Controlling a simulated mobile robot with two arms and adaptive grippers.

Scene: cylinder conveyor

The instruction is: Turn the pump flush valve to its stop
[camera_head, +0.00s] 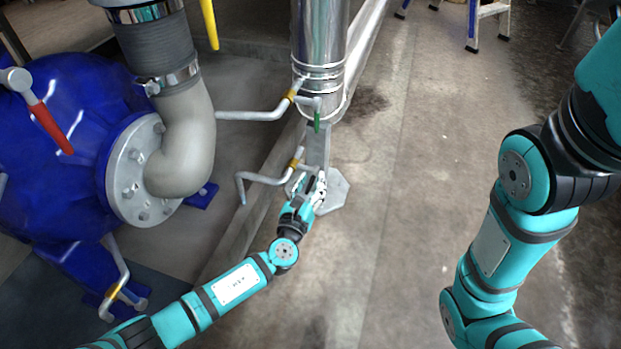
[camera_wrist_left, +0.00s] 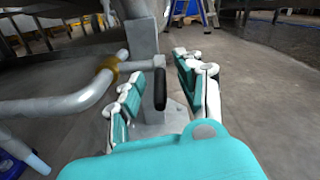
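My left gripper (camera_head: 312,184) is at the lower grey pipe's end, beside the steel column. In the left wrist view its fingers (camera_wrist_left: 158,76) are spread. A black valve handle (camera_wrist_left: 160,89) hangs between them, with visible gaps on both sides. The handle joins a grey pipe (camera_wrist_left: 75,101) with a brass-coloured band (camera_wrist_left: 107,68). A green handle (camera_head: 317,121) is on the upper pipe, and a red handle (camera_head: 52,129) is on the blue pump (camera_head: 60,185). No label shows which is the flush valve. My right gripper is out of view.
The steel column (camera_head: 319,40) stands on a flat foot plate (camera_head: 333,192) just behind my left gripper. A large grey elbow pipe (camera_head: 185,150) is on the left. A stepladder (camera_head: 488,22) is at the back.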

